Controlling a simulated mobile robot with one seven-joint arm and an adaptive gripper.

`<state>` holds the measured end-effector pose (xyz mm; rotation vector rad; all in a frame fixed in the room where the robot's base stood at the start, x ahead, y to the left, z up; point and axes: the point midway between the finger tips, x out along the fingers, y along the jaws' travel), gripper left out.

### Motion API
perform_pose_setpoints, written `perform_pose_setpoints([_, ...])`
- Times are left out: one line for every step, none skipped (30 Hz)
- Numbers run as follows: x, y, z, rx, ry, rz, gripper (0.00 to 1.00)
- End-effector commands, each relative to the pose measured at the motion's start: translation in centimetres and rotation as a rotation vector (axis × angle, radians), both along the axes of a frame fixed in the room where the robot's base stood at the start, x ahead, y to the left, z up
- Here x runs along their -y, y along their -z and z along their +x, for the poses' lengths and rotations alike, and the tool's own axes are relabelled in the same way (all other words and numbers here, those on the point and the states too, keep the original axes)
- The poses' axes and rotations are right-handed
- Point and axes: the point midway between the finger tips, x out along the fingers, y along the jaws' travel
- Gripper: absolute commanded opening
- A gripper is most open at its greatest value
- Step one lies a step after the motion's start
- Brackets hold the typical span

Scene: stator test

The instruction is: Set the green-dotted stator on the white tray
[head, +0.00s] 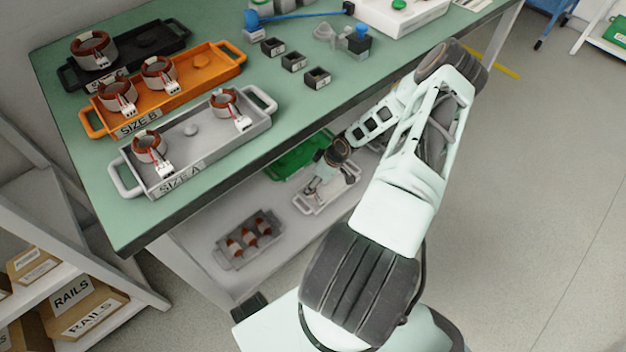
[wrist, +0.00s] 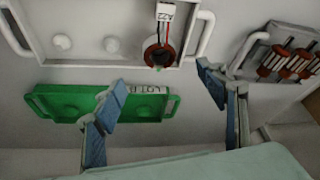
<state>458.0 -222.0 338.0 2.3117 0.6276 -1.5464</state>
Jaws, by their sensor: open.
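The white tray (wrist: 88,22) lies on the lower shelf under the bench. It also shows in the head view (head: 343,200), partly hidden by my gripper. A red-brown stator (wrist: 157,57) with a white connector and a small green dot sits in this tray, near its long edge and right of the two round posts in the wrist view. My gripper (wrist: 154,82) is open and empty, its fingers wide apart, with the stator just beyond the gap between them. In the head view my gripper (head: 322,178) is over the white tray.
A green tray (wrist: 60,89) with no stators lies beside the white tray. A grey holder (wrist: 252,55) with several stators stands on the same shelf. On the bench, the grey SIZE A tray (head: 215,150), orange SIZE B tray (head: 200,79) and black tray (head: 135,50) hold stators.

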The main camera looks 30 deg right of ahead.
Motion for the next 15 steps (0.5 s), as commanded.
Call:
perform_pose_setpoints([0.1,-0.3,-0.1,0.0,0.001,0.0,0.66])
perform_pose_setpoints([0.2,-0.5,-0.1,0.002,0.002,-0.001,0.66])
perform_pose_setpoints([0.3,-0.9,-0.2,0.002,0.002,-0.002,0.66])
perform_pose_setpoints([0.4,-1.3,-0.3,0.002,0.001,-0.002,0.66])
perform_pose_setpoints([0.5,-1.7,-0.5,0.002,0.001,-0.002,0.66])
perform_pose_setpoints([0.6,-2.4,-0.8,0.001,0.002,-0.002,0.66])
perform_pose_setpoints([0.8,-2.9,-1.0,0.001,0.003,-0.003,0.66])
perform_pose_setpoints([0.9,-3.5,-1.2,0.002,0.002,-0.003,0.66])
perform_pose_setpoints([1.1,-4.3,-1.4,0.003,0.004,-0.003,0.66])
perform_pose_setpoints([1.2,-4.9,-1.7,0.003,0.002,-0.002,0.66])
perform_pose_setpoints([1.4,-5.5,-1.9,0.002,0.004,-0.002,0.66])
perform_pose_setpoints([1.5,-6.3,-2.2,0.002,0.003,-0.002,0.66])
perform_pose_setpoints([1.6,-6.9,-2.4,0.002,0.003,-0.002,0.66])
perform_pose_setpoints([1.7,-7.5,-2.6,0.002,0.004,-0.002,0.66])
perform_pose_setpoints([1.9,-8.1,-2.9,0.001,0.003,-0.003,0.66])
